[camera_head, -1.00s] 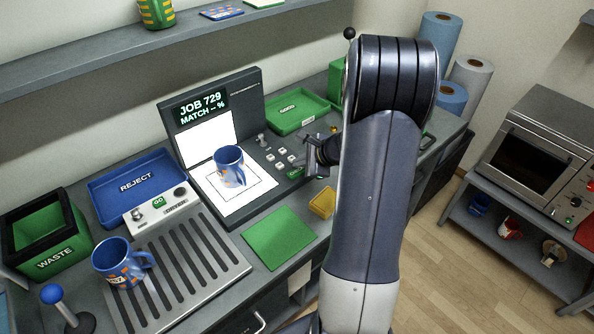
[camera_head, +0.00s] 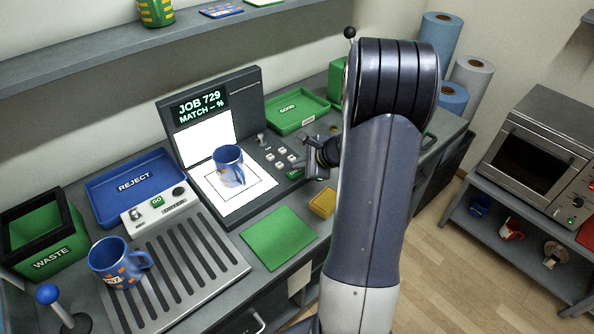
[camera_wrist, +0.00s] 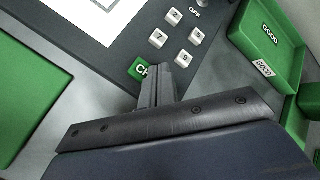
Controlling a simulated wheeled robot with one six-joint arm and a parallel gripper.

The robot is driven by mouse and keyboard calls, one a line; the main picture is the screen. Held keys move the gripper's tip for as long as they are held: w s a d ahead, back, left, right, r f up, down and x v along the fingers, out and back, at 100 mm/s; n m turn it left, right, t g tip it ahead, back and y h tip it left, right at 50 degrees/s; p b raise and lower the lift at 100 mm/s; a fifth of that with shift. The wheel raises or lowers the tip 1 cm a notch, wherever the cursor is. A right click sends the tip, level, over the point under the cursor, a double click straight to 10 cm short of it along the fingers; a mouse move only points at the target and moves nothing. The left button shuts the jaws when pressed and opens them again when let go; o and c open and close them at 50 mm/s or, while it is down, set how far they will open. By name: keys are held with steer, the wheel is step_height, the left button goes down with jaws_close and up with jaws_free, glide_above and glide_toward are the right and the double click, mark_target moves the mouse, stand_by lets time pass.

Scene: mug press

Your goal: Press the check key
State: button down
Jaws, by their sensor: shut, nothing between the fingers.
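The check key is a green key (camera_wrist: 141,68) at the lower edge of the scanner's key panel in the wrist view, with the letters "CH" showing. The rest of its label is hidden behind my fingers. In the head view the green key (camera_head: 295,174) is just left of my gripper (camera_head: 308,172). In the wrist view my gripper (camera_wrist: 158,75) is shut and empty, its fingertips overlapping the key's right side. I cannot tell whether they touch it. The scanner's screen (camera_head: 200,104) reads "JOB 729, MATCH -- %". A blue mug (camera_head: 228,165) stands upright on the white plate.
White keys (camera_wrist: 173,17) lie just beyond the green key. A green GOOD tray (camera_head: 297,114) is behind. Another blue mug (camera_head: 119,262) stands on the slotted tray at the left.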

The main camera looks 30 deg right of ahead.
mark_target(300, 172)
steer(key=shift+f+b, duration=0.45)
stand_by(0.3)
steer(key=shift+r, duration=0.1)
steer(key=shift+r+p, duration=0.65)
steer(key=shift+r, duration=0.2)
steer(key=shift+r+p, duration=1.9)
steer(key=shift+r, duration=0.6)
